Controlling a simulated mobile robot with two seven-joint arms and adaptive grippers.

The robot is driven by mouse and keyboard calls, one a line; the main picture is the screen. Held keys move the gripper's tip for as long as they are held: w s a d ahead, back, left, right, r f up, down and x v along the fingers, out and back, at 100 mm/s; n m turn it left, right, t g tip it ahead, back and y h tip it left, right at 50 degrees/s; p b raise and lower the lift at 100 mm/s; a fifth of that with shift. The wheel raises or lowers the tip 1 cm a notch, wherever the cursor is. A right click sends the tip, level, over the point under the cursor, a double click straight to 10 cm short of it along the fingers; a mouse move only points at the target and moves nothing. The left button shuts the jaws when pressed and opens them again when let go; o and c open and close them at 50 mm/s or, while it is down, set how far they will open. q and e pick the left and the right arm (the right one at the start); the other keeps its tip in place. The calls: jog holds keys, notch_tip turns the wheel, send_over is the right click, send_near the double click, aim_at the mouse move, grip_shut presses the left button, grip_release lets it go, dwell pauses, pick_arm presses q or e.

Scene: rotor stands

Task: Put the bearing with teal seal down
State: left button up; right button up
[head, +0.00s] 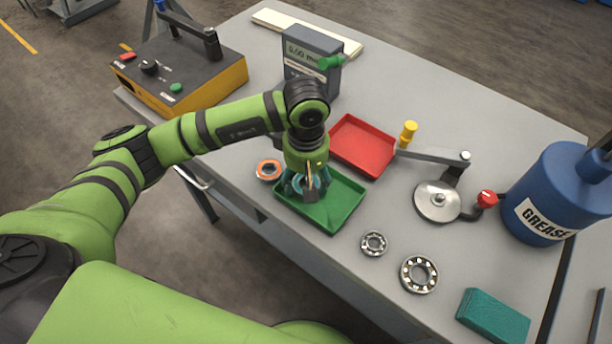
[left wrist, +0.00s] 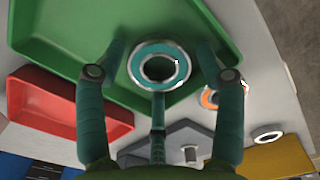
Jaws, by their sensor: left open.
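The bearing with teal seal (left wrist: 138,66) is a steel ring with a teal face and a dark hole. In the left wrist view it lies in the green tray, between my fingers. The green tray (head: 334,220) is on the bench; it fills the top of the left wrist view (left wrist: 60,38). My left gripper (head: 308,188) points down into the tray's left part, its fingers open around the bearing with visible gaps at the sides. In the head view the fingers mostly hide the bearing. My right gripper is not in view.
An orange-sealed bearing (head: 260,171) lies just left of the green tray. A red tray (head: 362,146) adjoins behind. Two open bearings (head: 364,243) (head: 408,283), a teal block (head: 494,315), a rotor stand (head: 433,204) and a grease drum (head: 545,200) stand to the right.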

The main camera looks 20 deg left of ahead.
pick_arm(q)
jog(key=shift+w+r, duration=0.1)
jog(key=shift+r, duration=0.3)
notch_tip(320, 180, up, 12)
jog(key=b, duration=0.3)
jog(key=shift+f+b, duration=0.25)
jog(key=shift+b, duration=0.05)
